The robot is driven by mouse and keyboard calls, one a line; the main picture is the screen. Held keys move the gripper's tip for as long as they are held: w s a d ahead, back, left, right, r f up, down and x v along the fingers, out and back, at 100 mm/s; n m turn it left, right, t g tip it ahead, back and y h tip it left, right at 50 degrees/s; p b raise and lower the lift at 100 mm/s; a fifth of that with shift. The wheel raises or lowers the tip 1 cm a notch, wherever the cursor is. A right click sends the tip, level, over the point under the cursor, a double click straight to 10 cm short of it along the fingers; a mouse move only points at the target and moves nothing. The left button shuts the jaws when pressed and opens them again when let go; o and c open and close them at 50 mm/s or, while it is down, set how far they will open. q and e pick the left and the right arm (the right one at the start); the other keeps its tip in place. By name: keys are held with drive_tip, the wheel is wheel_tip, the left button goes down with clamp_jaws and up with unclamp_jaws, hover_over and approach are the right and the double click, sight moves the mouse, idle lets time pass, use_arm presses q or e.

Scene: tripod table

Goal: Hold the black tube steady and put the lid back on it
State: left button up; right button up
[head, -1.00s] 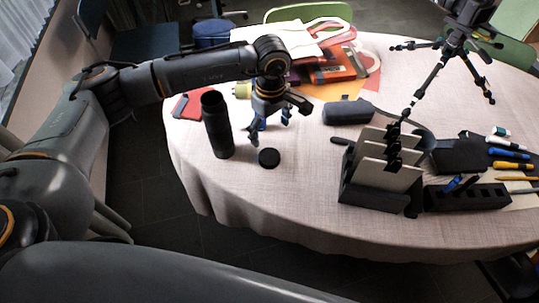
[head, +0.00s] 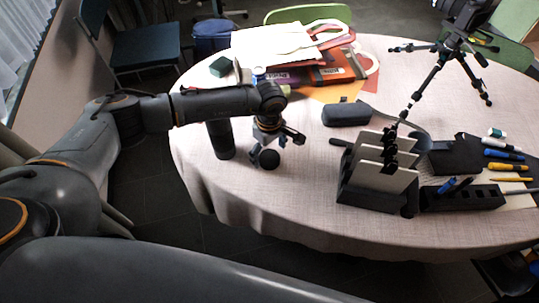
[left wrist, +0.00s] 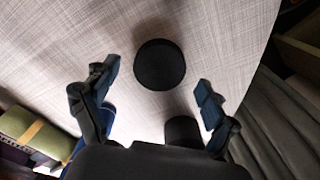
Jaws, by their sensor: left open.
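The black tube (head: 222,143) stands upright on the table near its left edge; my left forearm hides its top in the head view. The round black lid (head: 269,159) lies flat on the tablecloth to the right of the tube. It also shows as a dark disc in the left wrist view (left wrist: 159,65). My left gripper (head: 264,150) is open and empty just above and beside the lid. In the left wrist view its fingertips (left wrist: 157,77) are spread on either side of the lid, apart from it. My right gripper is out of view.
A black rack with upright plates (head: 376,195) stands to the right, beside a black pen block (head: 463,198). A dark case (head: 346,113) and a small tripod (head: 440,70) stand farther back. Folders and a white bag (head: 290,45) lie at the back. Cloth in front of the lid is clear.

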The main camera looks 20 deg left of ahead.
use_arm(q)
drive_tip(key=shift+f, duration=0.8)
drive_tip(key=shift+c, duration=0.2)
drive_tip(key=c, duration=1)
drive_tip(key=shift+r, duration=0.1)
drive_tip(key=shift+w+r+b, duration=0.1)
drive_tip(key=shift+r+b, duration=0.25)
drive_tip(key=shift+r, duration=0.2)
drive_tip(key=s+d+r+b, duration=0.1)
drive_tip(key=s+d+r, duration=0.2)
drive_tip(key=r, duration=0.1)
drive_tip(key=s+d+r+b, duration=0.1)
drive_tip(key=s+d+r, duration=0.2)
drive_tip(key=s+r, duration=0.1)
drive_tip(key=s+d+r+b, duration=0.2)
drive_tip(key=s+d+r, duration=0.1)
drive_tip(key=shift+s+d+r, duration=0.2)
drive_tip(key=shift+d+r, duration=0.1)
drive_tip(key=shift+r, duration=0.1)
